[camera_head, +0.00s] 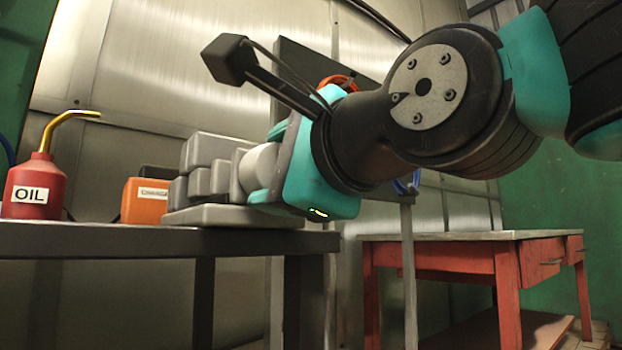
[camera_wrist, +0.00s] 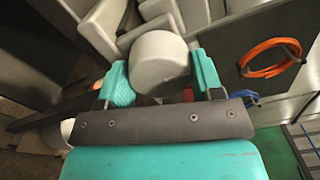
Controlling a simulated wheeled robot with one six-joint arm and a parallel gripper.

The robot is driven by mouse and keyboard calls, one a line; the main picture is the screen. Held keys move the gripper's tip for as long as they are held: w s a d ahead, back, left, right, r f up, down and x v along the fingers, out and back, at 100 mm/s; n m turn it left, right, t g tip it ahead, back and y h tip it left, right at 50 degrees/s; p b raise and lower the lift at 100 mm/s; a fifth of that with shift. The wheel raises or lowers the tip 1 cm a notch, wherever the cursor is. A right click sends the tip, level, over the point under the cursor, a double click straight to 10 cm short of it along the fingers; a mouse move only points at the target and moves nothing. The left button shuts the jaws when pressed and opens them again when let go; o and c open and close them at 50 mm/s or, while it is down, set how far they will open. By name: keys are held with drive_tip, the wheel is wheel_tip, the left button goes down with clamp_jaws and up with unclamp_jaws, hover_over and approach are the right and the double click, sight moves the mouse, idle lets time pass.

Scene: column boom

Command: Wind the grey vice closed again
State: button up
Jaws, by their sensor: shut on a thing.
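The grey vice (camera_head: 200,180) sits on the dark bench at its right end, with its blocky jaws and base facing my arm. Its round light-grey knob (camera_head: 259,166) is at the vice's right end. In the wrist view the knob (camera_wrist: 160,58) lies between the two teal fingers of my gripper (camera_wrist: 163,82), which is shut on it. The grey vice body (camera_wrist: 110,25) shows behind the knob there. In the head view my gripper (camera_head: 268,170) reaches the knob from the right, and its far finger is mostly hidden.
A red oil can (camera_head: 33,190) and an orange box (camera_head: 145,201) stand on the dark bench (camera_head: 100,240) left of the vice. A red table (camera_head: 450,255) stands to the right. An orange cable coil (camera_wrist: 270,58) hangs on a dark panel beside the gripper.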

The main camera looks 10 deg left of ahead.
idle(0.5)
drive_tip(key=o, duration=0.9)
